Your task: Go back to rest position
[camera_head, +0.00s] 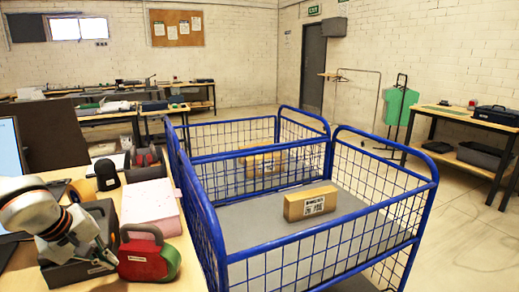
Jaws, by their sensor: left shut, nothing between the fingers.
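My left gripper (103,258) is low at the left of the head view. It is shut and empty, its tip in front of a dark grey box (65,272) and close to a red and green handled item (144,258). I cannot tell whether it touches either one. My white and orange left arm comes in from the left edge over the desk. My right gripper is not in view.
A blue mesh cart (214,245) stands right beside the desk, with a cardboard box (310,203) on its grey floor and another box (262,161) behind. A pink-topped stack (150,203) and a black rounded object (106,175) are on the desk. Open floor lies at right.

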